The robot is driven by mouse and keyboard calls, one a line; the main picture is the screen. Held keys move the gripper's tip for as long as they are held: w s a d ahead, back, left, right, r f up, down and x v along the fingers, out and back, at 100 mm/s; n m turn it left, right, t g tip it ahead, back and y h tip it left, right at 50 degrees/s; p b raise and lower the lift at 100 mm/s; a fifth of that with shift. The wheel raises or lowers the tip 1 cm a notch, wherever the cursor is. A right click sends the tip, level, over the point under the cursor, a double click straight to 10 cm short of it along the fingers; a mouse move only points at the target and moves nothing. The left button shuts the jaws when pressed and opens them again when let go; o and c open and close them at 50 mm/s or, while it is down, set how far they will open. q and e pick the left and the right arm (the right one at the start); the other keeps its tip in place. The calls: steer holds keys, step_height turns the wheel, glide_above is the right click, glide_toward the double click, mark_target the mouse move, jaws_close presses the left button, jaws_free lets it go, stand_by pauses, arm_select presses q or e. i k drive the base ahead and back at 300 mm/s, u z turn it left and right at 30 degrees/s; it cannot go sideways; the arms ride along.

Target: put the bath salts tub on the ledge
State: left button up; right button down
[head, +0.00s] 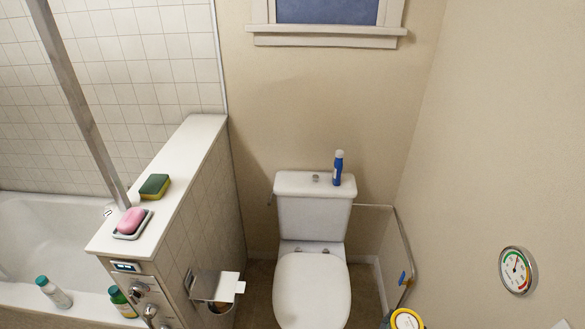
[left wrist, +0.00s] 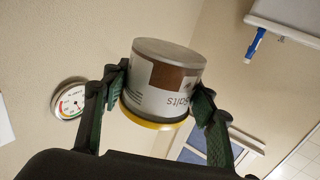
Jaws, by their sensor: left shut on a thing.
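The bath salts tub (left wrist: 165,85) is a short round container with a grey end, a white and brown label with "Salts" lettering, and a yellow lid. In the left wrist view it appears upside down, clear of any surface. My left gripper (left wrist: 160,98) is shut on its sides, one finger on each side. In the head view, the tub's yellow-rimmed top (head: 407,319) shows at the bottom edge, right of the toilet; the rest is cut off. A white ledge (head: 193,142) tops the low tiled wall left of the toilet. My right gripper is not in view.
A pink soap on a dish (head: 131,223) and a green-yellow sponge (head: 154,187) occupy the ledge's near part; its far part is bare. A blue bottle (head: 338,168) stands on the toilet tank (head: 315,187). A round dial (head: 517,270) hangs on the right wall.

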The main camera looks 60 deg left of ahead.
mark_target(174, 163)
steer(key=u, duration=1.8)
